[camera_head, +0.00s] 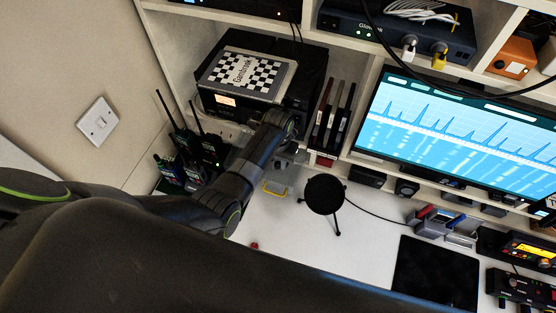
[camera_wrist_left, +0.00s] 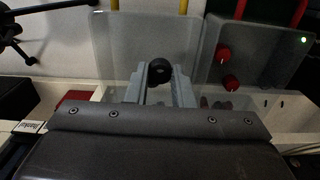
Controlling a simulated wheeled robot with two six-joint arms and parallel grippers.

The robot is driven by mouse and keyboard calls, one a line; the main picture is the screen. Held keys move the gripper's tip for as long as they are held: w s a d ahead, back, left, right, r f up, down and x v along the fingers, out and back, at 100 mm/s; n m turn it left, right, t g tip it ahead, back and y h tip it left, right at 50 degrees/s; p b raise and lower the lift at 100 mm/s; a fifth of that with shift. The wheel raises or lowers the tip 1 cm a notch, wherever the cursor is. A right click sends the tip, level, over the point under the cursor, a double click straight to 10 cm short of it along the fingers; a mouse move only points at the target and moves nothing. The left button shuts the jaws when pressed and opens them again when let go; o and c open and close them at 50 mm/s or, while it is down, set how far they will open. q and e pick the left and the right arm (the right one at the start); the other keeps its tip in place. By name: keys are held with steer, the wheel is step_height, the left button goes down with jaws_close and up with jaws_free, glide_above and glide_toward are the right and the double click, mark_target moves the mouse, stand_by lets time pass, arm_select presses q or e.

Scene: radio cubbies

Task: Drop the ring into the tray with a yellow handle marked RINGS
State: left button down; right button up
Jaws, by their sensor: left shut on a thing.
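My left gripper (camera_wrist_left: 158,84) is shut on the ring (camera_wrist_left: 159,70), a small black ring with a dark centre. The ring sits at the fingertips, over a clear tray (camera_wrist_left: 112,55) with a yellow handle (camera_wrist_left: 183,6) in the left wrist view. I cannot tell the height of the ring above the tray floor. In the head view the yellow handle (camera_head: 275,190) shows at the desk's back, below my left wrist, which hides most of the tray and the fingers. No RINGS marking is readable. My right gripper is not in view.
Another clear tray (camera_wrist_left: 212,62) beside it has red handles and holds red knobs (camera_wrist_left: 231,82). Handheld radios (camera_head: 185,160) stand left of my arm. A black round object on a tripod (camera_head: 325,194) stands right of the tray. A small red piece (camera_head: 254,246) lies on the desk.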

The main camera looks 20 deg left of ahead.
mark_target(278, 164)
arm_select(q)
steer(key=c, duration=1.2)
jaws_free()
steer(key=shift+o, duration=0.2)
steer(key=shift+r, duration=0.1)
steer(key=shift+r, duration=3.7)
steer(key=shift+s+f, duration=0.1)
